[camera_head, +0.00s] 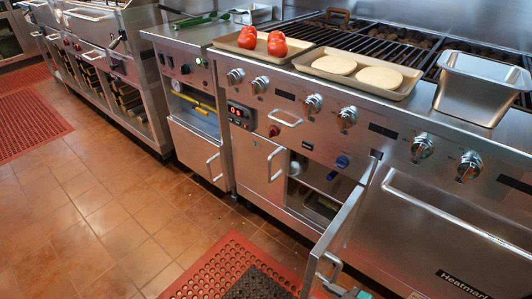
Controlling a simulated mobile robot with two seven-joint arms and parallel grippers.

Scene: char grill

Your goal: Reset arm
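The task names no object. A small grey and teal part (352,292) shows at the bottom edge, close to the handle of an open cabinet door (340,238). It may be part of my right gripper, but it is cut off and I cannot tell its finger state or whether it touches the handle. My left gripper is not in view.
The open door juts out from the grill front. The tiled floor (110,220) at left is clear.

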